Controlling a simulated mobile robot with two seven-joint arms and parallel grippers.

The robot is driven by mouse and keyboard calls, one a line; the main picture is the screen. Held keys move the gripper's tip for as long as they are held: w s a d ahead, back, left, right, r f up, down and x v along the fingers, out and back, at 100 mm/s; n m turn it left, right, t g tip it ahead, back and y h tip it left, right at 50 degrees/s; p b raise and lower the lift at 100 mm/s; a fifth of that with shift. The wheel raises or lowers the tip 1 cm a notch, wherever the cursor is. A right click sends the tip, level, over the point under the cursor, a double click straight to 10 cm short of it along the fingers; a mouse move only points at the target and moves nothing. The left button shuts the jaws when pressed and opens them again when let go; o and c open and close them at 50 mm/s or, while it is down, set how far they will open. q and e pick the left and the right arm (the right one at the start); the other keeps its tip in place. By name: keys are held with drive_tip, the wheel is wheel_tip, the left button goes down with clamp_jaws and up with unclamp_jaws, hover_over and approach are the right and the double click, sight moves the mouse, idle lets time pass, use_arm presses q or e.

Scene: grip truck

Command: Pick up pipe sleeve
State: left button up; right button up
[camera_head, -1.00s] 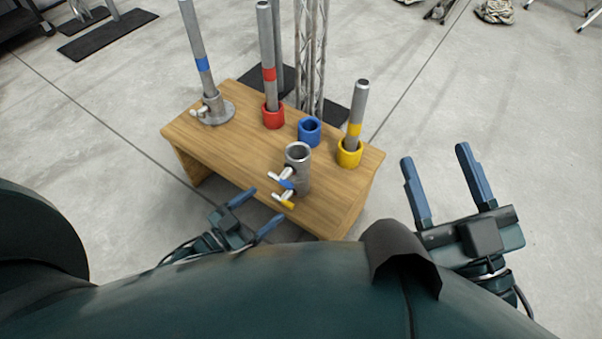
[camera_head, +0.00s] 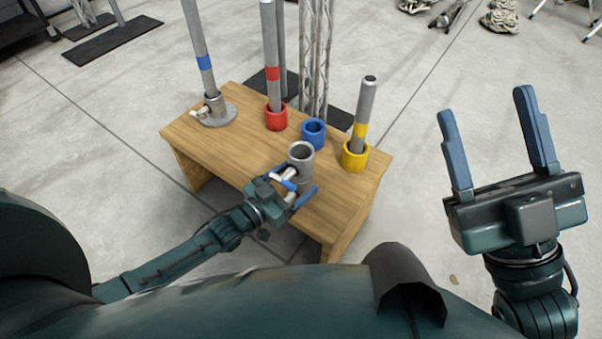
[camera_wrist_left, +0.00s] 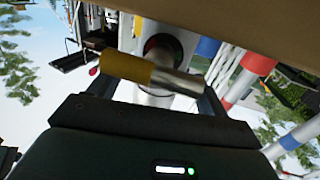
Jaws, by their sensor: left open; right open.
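The pipe sleeve (camera_head: 301,158) is a grey metal cylinder with an open top and T-handled screws on its near side. It stands upright near the front edge of the wooden table (camera_head: 236,150). My left gripper (camera_head: 296,183) is open at the sleeve's near side, its fingers around the handles and partly hiding its lower part. Whether the fingers touch the sleeve is unclear. My right gripper (camera_head: 487,140) is open and empty, right of the table.
A pipe with a blue band (camera_head: 200,58) stands in a flanged base at the table's left. A red-banded pipe stands in a red cup (camera_head: 276,118), a yellow-banded pipe in a yellow cup (camera_head: 354,157). A blue cup (camera_head: 313,133) sits empty between them, behind the sleeve.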

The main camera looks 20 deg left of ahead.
use_arm(q)
drive_tip(key=shift+c, duration=0.3)
drive_tip(key=c, duration=1.4)
drive_tip(key=shift+r, duration=0.15)
drive_tip(key=shift+r, duration=0.1)
use_arm(e)
drive_tip(key=shift+r, duration=0.1)
